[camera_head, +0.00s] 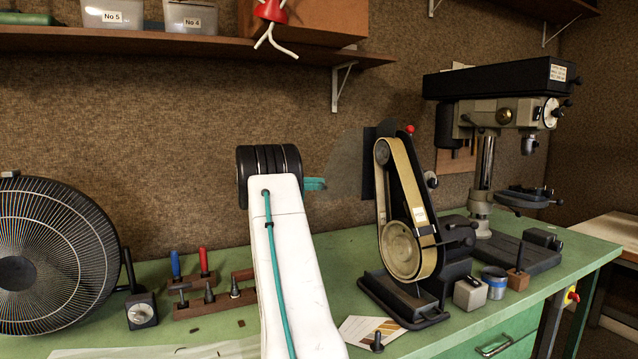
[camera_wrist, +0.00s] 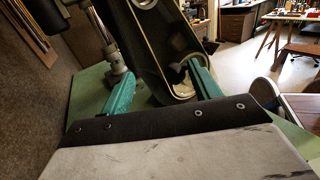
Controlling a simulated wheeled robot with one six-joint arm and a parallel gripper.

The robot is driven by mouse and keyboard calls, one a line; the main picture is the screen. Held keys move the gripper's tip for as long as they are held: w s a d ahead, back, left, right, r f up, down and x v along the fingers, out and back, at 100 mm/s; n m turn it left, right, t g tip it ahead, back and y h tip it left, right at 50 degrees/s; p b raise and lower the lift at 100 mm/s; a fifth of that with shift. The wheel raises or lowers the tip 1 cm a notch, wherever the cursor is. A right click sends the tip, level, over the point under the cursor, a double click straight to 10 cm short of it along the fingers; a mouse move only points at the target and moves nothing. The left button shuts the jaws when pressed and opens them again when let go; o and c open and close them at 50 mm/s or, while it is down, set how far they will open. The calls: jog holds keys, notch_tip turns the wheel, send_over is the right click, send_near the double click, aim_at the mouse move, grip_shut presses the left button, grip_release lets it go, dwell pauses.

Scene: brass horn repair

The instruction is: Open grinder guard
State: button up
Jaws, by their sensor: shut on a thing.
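The belt grinder (camera_head: 405,215) stands on the green bench, with its tan belt loop tilted and a dark plate (camera_head: 368,160) at its upper left. My gripper's teal fingertip (camera_head: 316,184) shows past my white forearm, left of the grinder. In the wrist view my gripper (camera_wrist: 160,86) has its teal fingers spread on either side of a dark part, which I take for the guard, and is shut on it. The grinder (camera_wrist: 150,40), black with a pale rim, fills the middle there. The exact contact is hard to see, and the guard's outline cannot be told from the dark housing.
A drill press (camera_head: 490,140) stands right of the grinder. A small block (camera_head: 470,294) and a blue-banded tin (camera_head: 494,282) sit by the grinder's base. A fan (camera_head: 55,255) and a tool rack (camera_head: 215,300) are at left. A shelf (camera_head: 190,44) hangs above.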

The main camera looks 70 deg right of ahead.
jog(key=s+a+r, duration=0.5)
jog(key=s+a, duration=0.5)
jog(key=a, duration=0.2)
jog(key=shift+a, duration=0.2)
jog(key=shift+s, duration=0.1)
